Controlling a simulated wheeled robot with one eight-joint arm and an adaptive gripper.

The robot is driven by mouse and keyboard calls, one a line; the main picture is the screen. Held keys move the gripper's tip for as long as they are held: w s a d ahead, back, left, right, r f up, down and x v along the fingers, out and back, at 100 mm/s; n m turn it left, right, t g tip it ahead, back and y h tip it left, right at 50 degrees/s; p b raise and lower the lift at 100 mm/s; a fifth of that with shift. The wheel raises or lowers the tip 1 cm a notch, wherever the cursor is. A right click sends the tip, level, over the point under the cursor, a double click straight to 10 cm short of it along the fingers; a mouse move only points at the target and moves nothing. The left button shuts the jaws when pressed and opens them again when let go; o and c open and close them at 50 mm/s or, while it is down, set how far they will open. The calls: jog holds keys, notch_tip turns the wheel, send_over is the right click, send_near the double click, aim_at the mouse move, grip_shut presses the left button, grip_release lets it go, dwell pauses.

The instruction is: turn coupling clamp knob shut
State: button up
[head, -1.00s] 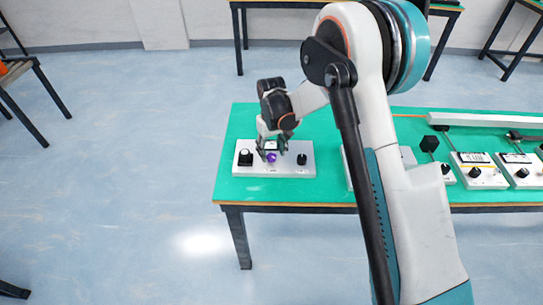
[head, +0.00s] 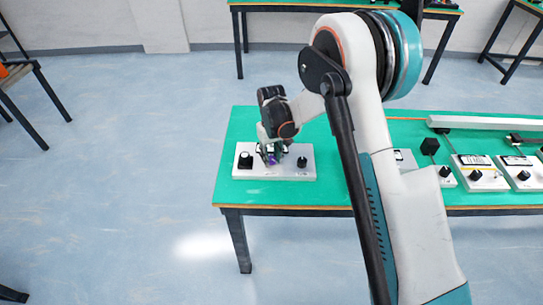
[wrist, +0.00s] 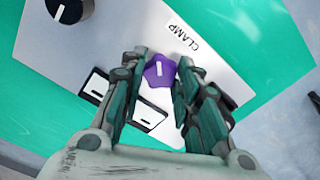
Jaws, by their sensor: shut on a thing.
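The clamp knob (wrist: 160,72) is purple and lobed, with a white line on its top, and stands on a light grey panel (wrist: 110,52) beside a "CLAMP" label (wrist: 187,34). In the head view the knob (head: 271,159) shows small below my gripper (head: 269,152). In the wrist view my gripper (wrist: 160,78) has one finger on each side of the knob and is shut on it. The fingers hide part of the panel.
A black knob (head: 245,160) stands left of the purple one on the panel, and another black knob (head: 302,162) stands to the right. The green table (head: 240,125) carries more boxes with knobs (head: 480,174) farther right. Floor left of the table is clear.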

jog(key=shift+m, duration=0.3)
jog(key=m, duration=0.3)
jog(key=shift+m, duration=0.3)
jog(key=m+b, duration=0.1)
jog(key=m, duration=0.3)
jog(key=shift+m, duration=0.3)
jog(key=m, duration=0.8)
jog(key=shift+m, duration=0.6)
jog(key=o, duration=1.1)
jog(key=shift+c, duration=0.2)
